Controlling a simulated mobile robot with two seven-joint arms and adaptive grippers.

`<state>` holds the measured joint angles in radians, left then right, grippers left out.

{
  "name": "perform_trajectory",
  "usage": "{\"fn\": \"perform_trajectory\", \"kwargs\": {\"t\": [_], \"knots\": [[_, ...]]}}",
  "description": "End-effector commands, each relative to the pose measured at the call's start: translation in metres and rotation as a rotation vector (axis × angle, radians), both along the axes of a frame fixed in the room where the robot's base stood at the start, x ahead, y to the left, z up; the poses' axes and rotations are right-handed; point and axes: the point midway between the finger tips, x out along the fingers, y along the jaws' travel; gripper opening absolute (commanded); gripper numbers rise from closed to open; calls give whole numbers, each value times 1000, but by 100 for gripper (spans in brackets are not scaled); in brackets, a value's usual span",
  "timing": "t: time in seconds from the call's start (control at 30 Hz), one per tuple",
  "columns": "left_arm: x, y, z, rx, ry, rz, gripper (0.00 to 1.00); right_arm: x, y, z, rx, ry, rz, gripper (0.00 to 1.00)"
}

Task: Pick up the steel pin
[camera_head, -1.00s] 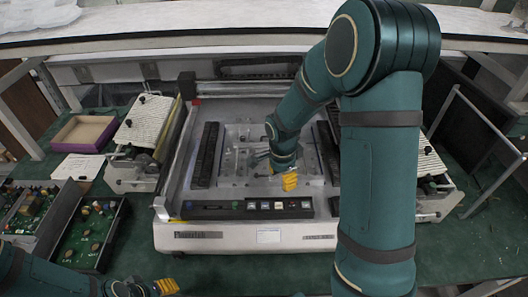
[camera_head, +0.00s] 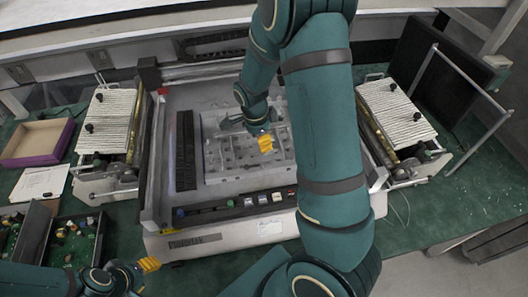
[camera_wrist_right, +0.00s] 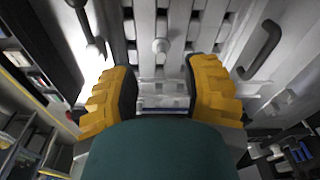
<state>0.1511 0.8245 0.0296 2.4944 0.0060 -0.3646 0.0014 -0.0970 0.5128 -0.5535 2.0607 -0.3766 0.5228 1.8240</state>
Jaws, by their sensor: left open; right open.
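My right gripper (camera_head: 265,143) is above the metal fixture plate in the middle of the bench machine. In the right wrist view, its yellow-padded fingers (camera_wrist_right: 160,88) are apart with nothing between them. A pale round-headed piece, which looks like the steel pin (camera_wrist_right: 160,46), stands on the slotted plate beyond the fingertips, roughly centred between them. I cannot make the pin out surely in the head view. My left gripper (camera_head: 148,265) is open and empty at the lower left, over the bench in front of the machine.
The fixture plate (camera_head: 222,172) lies inside the machine frame. In the wrist view, a dark hooked part (camera_wrist_right: 88,32) stands left and a dark handle (camera_wrist_right: 262,50) right. Ribbed units (camera_head: 105,125) flank the machine. A purple-sided tray (camera_head: 37,140) sits far left.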

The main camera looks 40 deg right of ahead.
Motion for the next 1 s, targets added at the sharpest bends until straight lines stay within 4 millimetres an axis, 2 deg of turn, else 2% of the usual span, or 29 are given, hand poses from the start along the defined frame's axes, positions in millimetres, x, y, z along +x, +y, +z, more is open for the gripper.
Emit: {"fn": "perform_trajectory", "kwargs": {"t": [0.23,0.53,0.83,0.87,0.9,0.97,1.0], "knots": [[0,0,-1,0,0,0,47,-2,-4,-17,1,3,-1,47],[0,0,-1,0,0,0,47,-3,-12,-55,1,1,0,47],[0,0,-1,0,0,0,47,-3,-12,-59,1,-1,1,47],[0,0,-1,0,0,0,47,-3,-12,-59,1,-1,1,43],[0,0,-1,0,0,0,47,-3,-12,-59,1,-1,1,28],[0,0,-1,0,0,0,47,-3,-12,-59,1,-1,1,7],[0,0,-1,0,0,0,47,-3,-12,-59,1,-1,1,0]]}}
